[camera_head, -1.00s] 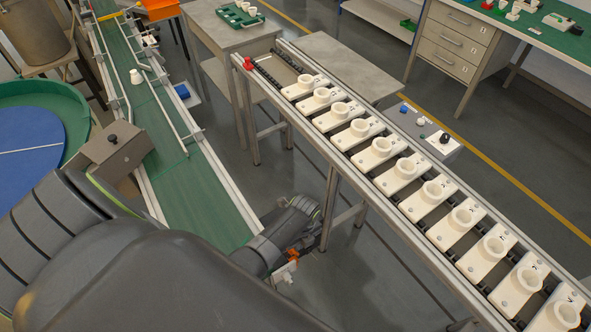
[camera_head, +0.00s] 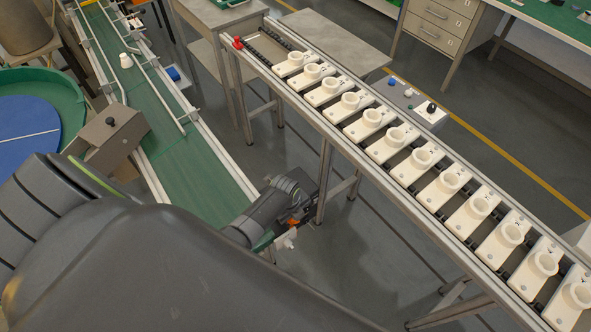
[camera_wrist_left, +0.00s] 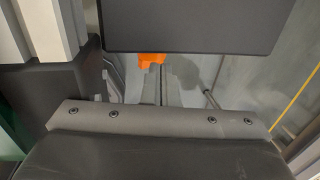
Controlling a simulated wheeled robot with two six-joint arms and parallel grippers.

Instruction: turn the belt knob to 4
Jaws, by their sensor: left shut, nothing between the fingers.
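A black knob (camera_head: 109,121) sits on top of a grey box (camera_head: 118,140) at the left edge of the green conveyor belt (camera_head: 185,165). Another black knob (camera_head: 431,107) is on a grey control box (camera_head: 415,106) behind the row of white holders. No dial numbers are readable on either. My left gripper (camera_head: 291,241) hangs low between the belt and the holder rail, well right of the box by the belt. It is shut and empty. The left wrist view shows mostly my own dark parts, with no knob. My right gripper is not in view.
A long rail with several white holders (camera_head: 371,117) runs down to the right, with a red button (camera_head: 238,42) at its far end. A white piece (camera_head: 125,61) stands on the belt. A round green-rimmed table (camera_head: 75,95) is at left. My grey arm covers the lower left.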

